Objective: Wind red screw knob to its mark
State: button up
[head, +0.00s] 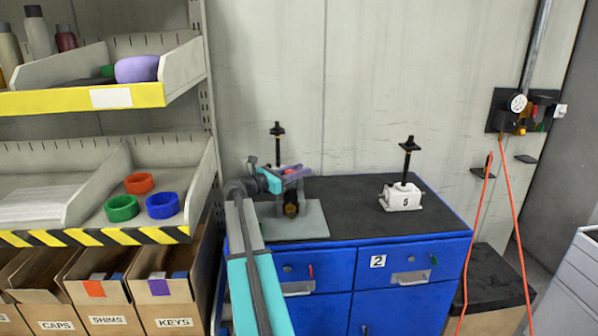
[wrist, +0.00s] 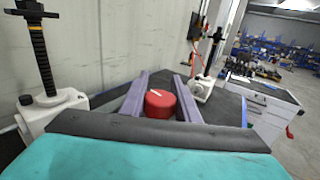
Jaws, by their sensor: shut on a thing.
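The red screw knob (wrist: 161,104) is a round cap with a pale line on its top, centred between the fingers in the wrist view. My gripper (wrist: 160,98) has two purple fingers, one on each side of the knob, and is shut on it. In the head view my gripper (head: 292,176) is at the left of the bench, in front of a black threaded screw (head: 277,148). That jack has a white body (wrist: 50,110) in the wrist view. My gripper hides much of the knob's mount. I cannot make out a mark beside the knob.
Another white jack (head: 401,197) labelled 5, with a tall black screw, stands at the right of the dark bench top (head: 350,205). A grey plate (head: 300,222) lies under my gripper. A bin shelf (head: 130,235) is at left. Orange cords (head: 515,220) hang at right.

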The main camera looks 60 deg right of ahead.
jog(key=shift+t, duration=0.3)
jog(key=shift+w+n+t+h+p, duration=0.1)
jog(key=shift+w+n+t+h, duration=0.15)
jog(key=shift+n+t, duration=0.6)
jog(key=shift+w+n+t+h+p, duration=0.15)
jog(key=shift+n+t, duration=0.4)
jog(key=shift+t, duration=0.55)
jog(key=shift+w+n+t+h+p, duration=0.1)
jog(key=shift+w+n+t+h, duration=0.15)
jog(key=shift+n+t, duration=0.6)
jog(key=shift+w+n+t+y+p, duration=0.1)
jog(key=shift+w+n+t+p, duration=0.15)
jog(key=shift+n+t, duration=0.6)
jog(key=shift+w+n+t+y+p, duration=0.15)
jog(key=shift+n+t+p, duration=0.15)
jog(key=shift+t, duration=0.9)
jog(key=shift+w+n+t+y+p, duration=0.1)
jog(key=shift+w+n+t+p, duration=0.15)
jog(key=shift+n+t, duration=0.6)
jog(key=shift+w+n+t+y+p, duration=0.15)
jog(key=shift+n+t+y+p, duration=0.2)
jog(key=shift+t, duration=0.55)
